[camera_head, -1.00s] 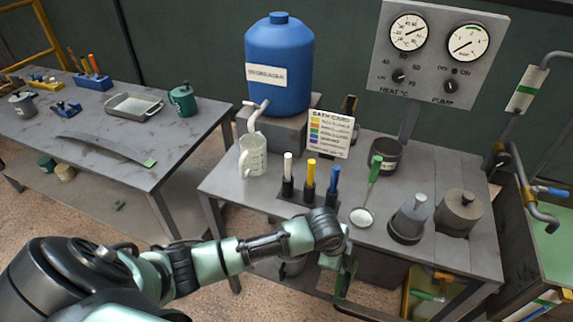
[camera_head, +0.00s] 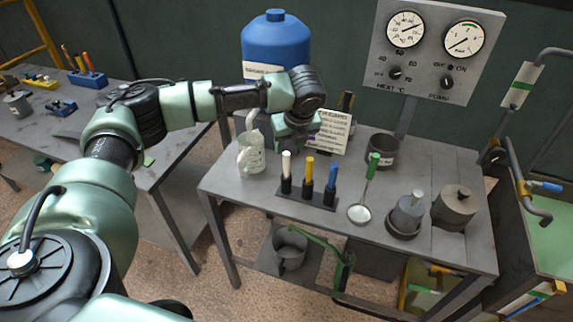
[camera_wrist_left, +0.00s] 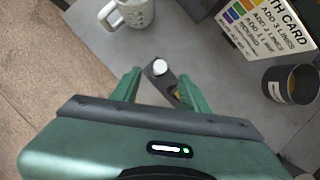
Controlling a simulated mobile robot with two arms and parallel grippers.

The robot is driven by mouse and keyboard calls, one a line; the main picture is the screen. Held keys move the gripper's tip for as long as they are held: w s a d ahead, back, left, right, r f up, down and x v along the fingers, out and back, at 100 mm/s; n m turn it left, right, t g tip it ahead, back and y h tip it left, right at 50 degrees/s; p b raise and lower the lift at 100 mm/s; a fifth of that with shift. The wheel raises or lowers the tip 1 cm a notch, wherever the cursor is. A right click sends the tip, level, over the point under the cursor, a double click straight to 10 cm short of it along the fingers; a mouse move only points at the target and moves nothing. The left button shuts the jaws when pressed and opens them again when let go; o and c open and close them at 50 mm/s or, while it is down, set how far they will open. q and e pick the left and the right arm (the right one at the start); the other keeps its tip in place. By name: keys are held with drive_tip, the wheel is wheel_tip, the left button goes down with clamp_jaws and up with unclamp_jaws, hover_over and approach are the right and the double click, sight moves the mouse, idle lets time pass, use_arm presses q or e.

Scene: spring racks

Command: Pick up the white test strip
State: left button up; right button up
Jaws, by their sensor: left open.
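The white test strip (camera_head: 287,166) stands upright in a dark holder (camera_head: 300,197) on the front left of the grey table, left of a yellow one and a blue one. My left gripper (camera_head: 291,146) is open and empty, above and just behind the strips in the head view. In the left wrist view its fingers (camera_wrist_left: 161,90) point down, spread on either side of the white strip's round top (camera_wrist_left: 160,67). I cannot tell whether a finger touches anything. The yellow and blue strips are mostly hidden there. My right gripper is not in view.
A white measuring jug (camera_head: 251,155) stands close left of the holder. Behind are a colour-coded card (camera_head: 334,133) and a blue barrel (camera_head: 272,45). To the right are a dark pot (camera_head: 382,152), a green-handled ladle (camera_head: 361,212) and lidded metal vessels (camera_head: 408,215).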

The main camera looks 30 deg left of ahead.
sight(287, 154)
use_arm(q)
drive_tip(key=p+x, duration=0.2)
drive_tip(key=x, duration=0.3)
drive_tip(key=shift+w+a+f, duration=0.2)
drive_tip(key=shift+a, duration=0.1)
drive_tip(key=shift+w+f, duration=0.1)
drive_tip(key=shift+f, duration=0.3)
clamp_jaws()
